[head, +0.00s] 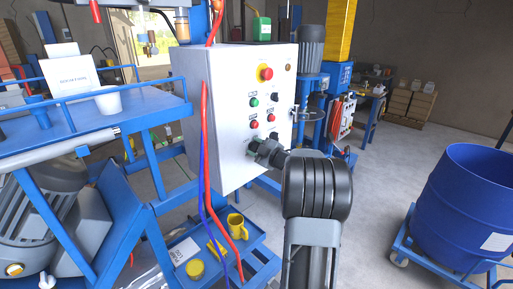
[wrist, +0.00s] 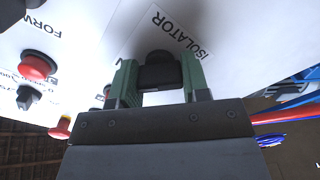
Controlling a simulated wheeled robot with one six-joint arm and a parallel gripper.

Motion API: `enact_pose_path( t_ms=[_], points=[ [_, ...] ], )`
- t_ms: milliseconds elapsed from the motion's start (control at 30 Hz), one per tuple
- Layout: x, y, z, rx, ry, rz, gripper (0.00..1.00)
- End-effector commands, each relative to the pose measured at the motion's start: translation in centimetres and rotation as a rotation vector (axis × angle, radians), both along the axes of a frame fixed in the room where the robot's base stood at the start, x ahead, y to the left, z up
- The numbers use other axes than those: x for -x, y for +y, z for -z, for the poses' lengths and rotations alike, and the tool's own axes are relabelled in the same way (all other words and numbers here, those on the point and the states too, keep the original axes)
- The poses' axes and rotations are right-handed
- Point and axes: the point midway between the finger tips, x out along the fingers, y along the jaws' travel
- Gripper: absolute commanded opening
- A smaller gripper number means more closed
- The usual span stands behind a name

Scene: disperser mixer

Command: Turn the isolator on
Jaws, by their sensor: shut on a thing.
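The white control panel (head: 222,118) stands in the middle of the head view. In the wrist view the black isolator knob (wrist: 159,72) sits on the white panel face beside a label reading "ISOLATOR" (wrist: 181,32). My gripper (head: 259,148) is at the lower part of the panel face. In the wrist view the green fingers of my gripper (wrist: 158,82) are on either side of the knob, shut on it. The fingers and wrist hide the knob in the head view. I cannot tell which position the knob points to.
A red emergency stop (head: 266,74), green button (head: 254,101) and red button (head: 253,124) are close above my gripper. Red hose (head: 207,130) hangs at the panel's left. A blue drum (head: 455,205) stands on a dolly at right. Floor between is clear.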

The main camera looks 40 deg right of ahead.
Motion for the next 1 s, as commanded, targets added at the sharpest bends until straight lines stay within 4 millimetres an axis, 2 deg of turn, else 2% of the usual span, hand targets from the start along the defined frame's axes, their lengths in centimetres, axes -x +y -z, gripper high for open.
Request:
enact_pose_path(
  t_ms=[267,300,533,833,1000],
  points=[
    [0.0,0.0,0.0,-0.003,0.000,0.001,0.19],
    [0.0,0.0,0.0,-0.003,0.000,0.001,0.45],
    [0.0,0.0,0.0,-0.002,0.000,0.001,0.67],
    [0.3,-0.1,0.0,-0.001,-0.001,0.001,0.68],
    [2.3,-0.5,0.1,0.000,-0.002,0.003,0.68]
  ],
)
